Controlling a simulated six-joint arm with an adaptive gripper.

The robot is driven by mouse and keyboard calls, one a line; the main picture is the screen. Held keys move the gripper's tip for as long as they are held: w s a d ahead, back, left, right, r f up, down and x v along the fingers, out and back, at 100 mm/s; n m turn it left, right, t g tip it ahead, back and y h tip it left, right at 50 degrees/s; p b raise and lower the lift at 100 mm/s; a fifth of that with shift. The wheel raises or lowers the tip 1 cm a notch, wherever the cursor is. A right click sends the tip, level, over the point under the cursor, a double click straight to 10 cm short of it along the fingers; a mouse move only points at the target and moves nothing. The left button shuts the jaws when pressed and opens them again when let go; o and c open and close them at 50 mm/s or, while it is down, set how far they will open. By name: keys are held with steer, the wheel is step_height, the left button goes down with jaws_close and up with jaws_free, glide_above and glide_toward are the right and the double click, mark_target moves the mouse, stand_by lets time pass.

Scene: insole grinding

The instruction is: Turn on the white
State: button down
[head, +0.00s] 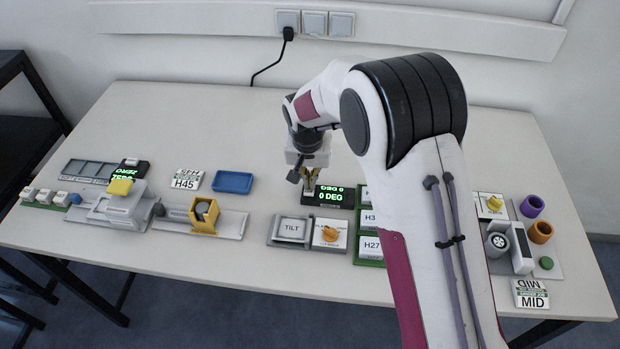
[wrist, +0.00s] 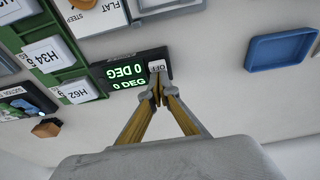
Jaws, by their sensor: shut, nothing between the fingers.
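A small white switch (wrist: 157,66) with dark lettering sits at the end of the black display unit (wrist: 125,72), which shows green "0 DEG" text. My gripper (wrist: 158,84) is shut and empty, its yellow fingers together, with the tips right at the edge of the white switch. I cannot tell whether they touch it. In the head view my gripper (head: 309,188) points down at the left end of the display unit (head: 334,196). The switch is mostly hidden there by the fingers.
A TILT plate (head: 292,229) and an orange knob (head: 330,233) lie in front of the display. A blue tray (head: 233,181) and a yellow-holder fixture (head: 203,215) stand to the left. Green racks with labelled white blocks (head: 370,245) are close on the right, partly behind my arm.

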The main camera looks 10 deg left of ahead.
mark_target(309, 194)
stand_by(0.4)
step_height(309, 194, up, 12)
steer(key=s, duration=0.2)
stand_by(0.5)
steer(key=shift+f, duration=0.1)
stand_by(0.6)
steer(key=s+d+r+t, duration=0.1)
steer(key=s+d+r, duration=0.3)
steer(key=s+d, duration=0.4)
steer(key=s+d+r+t, duration=0.1)
steer(key=s+d+r, duration=0.3)
steer(key=s+d, duration=0.4)
steer(key=s+d+r+t, duration=0.1)
steer(key=s+d+r, duration=0.4)
steer(key=s+d, duration=0.4)
steer(key=shift+s+t, duration=0.3)
steer(key=shift+s, duration=2.35)
steer(key=shift+d, duration=0.1)
